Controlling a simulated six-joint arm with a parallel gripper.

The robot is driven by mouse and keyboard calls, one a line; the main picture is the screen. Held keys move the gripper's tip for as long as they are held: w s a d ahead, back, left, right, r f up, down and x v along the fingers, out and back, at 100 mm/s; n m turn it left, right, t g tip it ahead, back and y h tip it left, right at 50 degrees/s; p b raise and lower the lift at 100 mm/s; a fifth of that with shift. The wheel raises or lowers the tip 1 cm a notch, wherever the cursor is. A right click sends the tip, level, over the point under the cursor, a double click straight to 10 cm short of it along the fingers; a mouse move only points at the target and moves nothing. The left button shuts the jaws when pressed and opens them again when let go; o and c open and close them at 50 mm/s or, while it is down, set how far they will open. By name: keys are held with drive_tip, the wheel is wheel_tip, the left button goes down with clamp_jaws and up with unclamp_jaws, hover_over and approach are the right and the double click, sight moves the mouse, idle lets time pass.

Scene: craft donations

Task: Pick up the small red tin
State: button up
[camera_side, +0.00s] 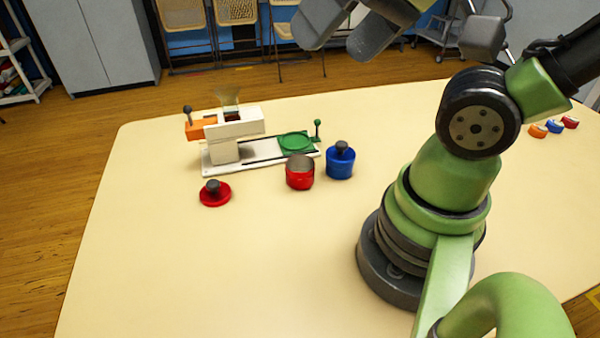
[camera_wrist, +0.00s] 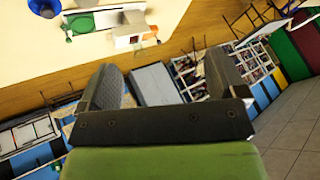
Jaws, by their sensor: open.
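The small red tin (camera_side: 300,180) stands upright and without a lid on the cream table, in the middle of the side view. Its upper rim looks silvery. A red lid (camera_side: 215,197) with a dark knob lies on the table to its left. My gripper (camera_side: 335,42) is open and empty, high above the far side of the table and well away from the tin. In the wrist view my gripper (camera_wrist: 165,62) has its two fingers wide apart and points past the table edge. I cannot see the red tin in the wrist view.
A blue tin (camera_side: 340,166) with a dark knob stands close at the red tin's right; blue also shows in the wrist view (camera_wrist: 45,6). A white machine (camera_side: 233,131) with a green round plate (camera_side: 296,141) stands just behind. The front table (camera_side: 220,275) is clear.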

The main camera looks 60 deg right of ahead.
drive_tip(key=n+g+h, duration=0.2)
drive_tip(key=n+g, duration=0.4)
drive_tip(key=g, duration=0.1)
hover_over(296, 169)
drive_tip(key=s+a, duration=0.1)
drive_tip(key=a, duration=0.1)
drive_tip(key=f, duration=2.5)
drive_tip(key=shift+s+d, duration=0.2)
drive_tip(key=shift+d, duration=0.05)
drive_tip(key=shift+w+a+f, duration=0.1)
drive_tip(key=shift+f, duration=1.35)
drive_tip(key=shift+w+a+f, duration=0.1)
drive_tip(key=shift+f, duration=1.3)
drive_tip(key=c, duration=1)
